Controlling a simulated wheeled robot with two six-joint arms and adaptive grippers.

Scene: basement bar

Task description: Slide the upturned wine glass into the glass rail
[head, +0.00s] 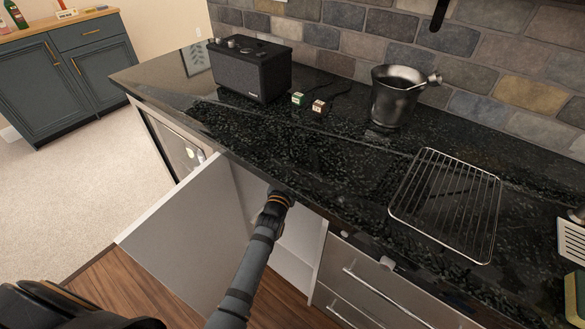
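No wine glass and no glass rail can be made out in the head view. One of my arms comes in from the bottom, left of centre, and reaches up to the front edge of the black counter (330,165). Its wrist is at the open white cabinet (297,240), just below the counter edge. The gripper beyond the wrist is hidden, so I cannot see its fingers or whether it holds anything. My other gripper does not show.
The cabinet's white door (180,235) stands open to the left. On the counter are a black speaker (250,75), two small boxes (319,107), a metal bucket (393,102) and a wire rack (410,195). Drawers (375,290) lie right of the cabinet. The counter's middle is clear.

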